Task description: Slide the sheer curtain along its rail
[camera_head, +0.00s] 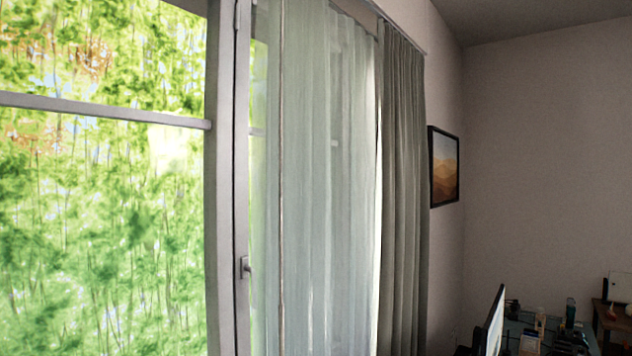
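The sheer curtain (345,180) is pale and see-through. It hangs in soft folds in front of the right part of the window, with its left edge just right of the window frame. Its rail (355,12) runs along the top, partly cut off by the upper picture edge. The sheer's lower end is out of the picture. My gripper is not in view.
A thicker grey-green curtain (402,190) hangs bunched right of the sheer. The window frame (228,180) has a handle (245,266). A framed picture (443,167) hangs on the wall. A cluttered desk (585,340) and a screen (493,322) stand at lower right.

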